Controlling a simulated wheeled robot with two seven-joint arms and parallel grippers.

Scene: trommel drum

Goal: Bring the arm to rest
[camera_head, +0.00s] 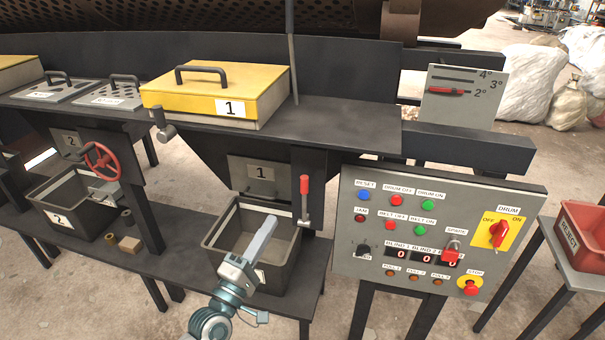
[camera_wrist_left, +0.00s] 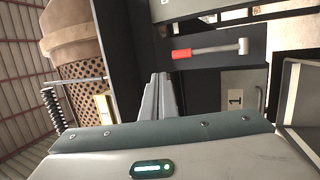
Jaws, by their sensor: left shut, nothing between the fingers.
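My left gripper (camera_head: 268,226) is shut and empty. In the head view it points up and to the right, in front of the open grey bin (camera_head: 222,235) under hatch 1, and covers part of it. I cannot tell whether it touches the bin. In the left wrist view the closed fingers (camera_wrist_left: 160,92) show upright at the middle, with the red-handled lever (camera_wrist_left: 205,50) beyond them to the right. That lever also shows in the head view (camera_head: 304,195), above and right of the gripper. My right gripper is in neither view.
The control panel (camera_head: 350,285) with buttons and a red drum switch (camera_head: 498,234) stands to the right. The yellow box 1 (camera_head: 255,83) sits above on the dark ledge. Bin 2 (camera_head: 75,220) and a red handwheel (camera_head: 101,161) are at the left. A red reject bin (camera_head: 580,240) is far right.

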